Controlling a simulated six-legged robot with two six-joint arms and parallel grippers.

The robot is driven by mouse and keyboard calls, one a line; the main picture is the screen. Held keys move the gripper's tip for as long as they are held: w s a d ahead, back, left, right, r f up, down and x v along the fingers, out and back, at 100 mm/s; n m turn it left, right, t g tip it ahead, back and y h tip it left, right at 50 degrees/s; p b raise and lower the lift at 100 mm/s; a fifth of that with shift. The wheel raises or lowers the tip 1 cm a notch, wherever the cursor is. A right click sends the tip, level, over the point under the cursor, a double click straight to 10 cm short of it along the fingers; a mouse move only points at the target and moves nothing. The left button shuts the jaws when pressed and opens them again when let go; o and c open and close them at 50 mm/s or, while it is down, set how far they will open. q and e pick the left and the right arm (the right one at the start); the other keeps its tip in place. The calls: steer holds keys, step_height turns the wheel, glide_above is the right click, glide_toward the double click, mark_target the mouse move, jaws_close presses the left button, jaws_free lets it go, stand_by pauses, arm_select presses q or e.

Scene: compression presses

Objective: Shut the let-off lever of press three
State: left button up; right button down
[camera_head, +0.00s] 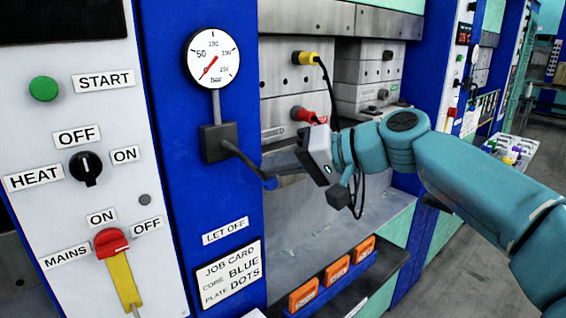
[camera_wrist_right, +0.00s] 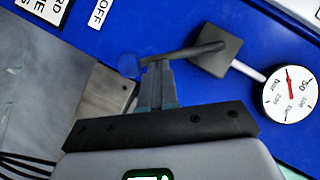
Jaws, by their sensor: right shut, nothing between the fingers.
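The let-off lever (camera_head: 243,161) is a dark rod with a blue ball end (camera_head: 270,183). It comes out of a dark grey valve box (camera_head: 214,142) on the blue press column and slopes down to the right. It also shows in the right wrist view (camera_wrist_right: 190,51), with the translucent-looking blue ball at left. My right gripper (camera_head: 272,164) is shut and empty, its fingertips at the lever near the ball. In the wrist view its fingers (camera_wrist_right: 156,66) overlap the rod's edge; I cannot tell whether they touch. No press number is readable. My left gripper is out of view.
A round gauge (camera_head: 213,58) sits above the valve box. A LET OFF label (camera_head: 226,231) and job card (camera_head: 231,273) are below. The control panel with a red mains switch (camera_head: 111,243) is at left. Orange blocks (camera_head: 337,270) line the lower shelf. Yellow and red plugs are behind.

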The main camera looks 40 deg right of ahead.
arm_select(q)
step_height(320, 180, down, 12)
steer(key=b, duration=1)
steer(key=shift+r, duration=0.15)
arm_select(e)
steer(key=shift+s+a+f+m+t+y, duration=0.1)
steer(key=shift+a+f+m+t+y, duration=0.45)
steer(key=shift+m, duration=0.4)
steer(key=shift+a+f+m+t+y, duration=0.3)
steer(key=shift+a+f+m+y, duration=0.35)
steer(key=shift+a+m, duration=0.3)
steer(key=shift+s+a+f+m+t+y, duration=0.1)
steer(key=shift+a+f+m+t+y, duration=0.45)
steer(key=shift+m, duration=0.45)
arm_select(q)
steer(key=shift+b, duration=0.3)
arm_select(e)
steer(key=shift+a, duration=0.1)
